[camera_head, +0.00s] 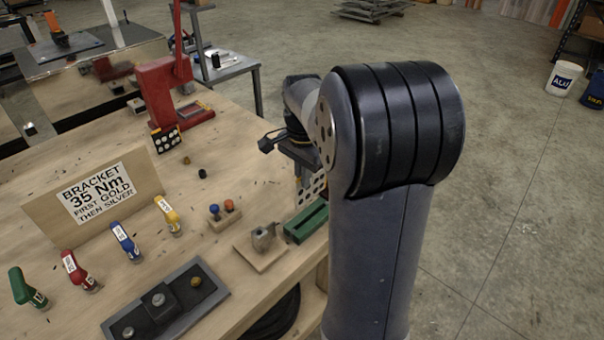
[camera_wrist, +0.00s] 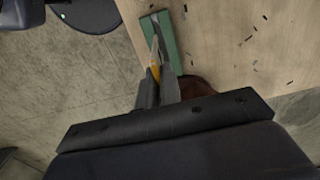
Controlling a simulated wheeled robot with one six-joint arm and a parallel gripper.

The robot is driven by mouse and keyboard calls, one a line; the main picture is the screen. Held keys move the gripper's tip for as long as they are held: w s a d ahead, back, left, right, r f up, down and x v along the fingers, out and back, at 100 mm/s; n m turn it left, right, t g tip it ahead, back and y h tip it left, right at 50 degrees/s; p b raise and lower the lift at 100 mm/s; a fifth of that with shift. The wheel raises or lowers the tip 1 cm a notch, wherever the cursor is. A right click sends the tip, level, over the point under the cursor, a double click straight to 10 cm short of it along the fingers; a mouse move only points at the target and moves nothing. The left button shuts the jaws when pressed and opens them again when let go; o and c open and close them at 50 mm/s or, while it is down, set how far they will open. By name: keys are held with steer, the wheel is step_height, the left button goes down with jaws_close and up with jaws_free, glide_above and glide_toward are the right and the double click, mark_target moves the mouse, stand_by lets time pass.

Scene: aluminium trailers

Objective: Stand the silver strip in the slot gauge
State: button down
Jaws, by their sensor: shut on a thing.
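In the wrist view my gripper (camera_wrist: 160,84) is shut on a thin grey strip, the silver strip (camera_wrist: 161,38), which points away from the jaws. A yellow-orange piece (camera_wrist: 154,62) shows beside it; I cannot tell what it is. The green slot gauge (camera_wrist: 174,52) lies on the bench right behind the strip in that view. I cannot tell whether the strip touches the gauge or is in its slot. In the head view the slot gauge (camera_head: 306,222) is a long green block near the bench's right edge.
A wooden block with a metal fitting (camera_head: 262,243) stands left of the gauge. A dark tray (camera_head: 166,303), several coloured-handled tools and a red press (camera_head: 165,90) occupy the bench. The bench (camera_head: 240,180) is mostly clear mid-way.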

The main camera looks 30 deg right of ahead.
mark_target(303, 194)
steer(key=shift+f+b, duration=1.8)
steer(key=shift+f, duration=1.1)
steer(key=shift+f+b, duration=0.9)
steer(key=shift+f, duration=1.2)
steer(key=c, duration=1.5)
jaws_free()
steer(key=shift+r, duration=0.15)
step_height(303, 194, up, 11)
steer(key=shift+f, duration=0.15)
steer(key=shift+f, duration=0.15)
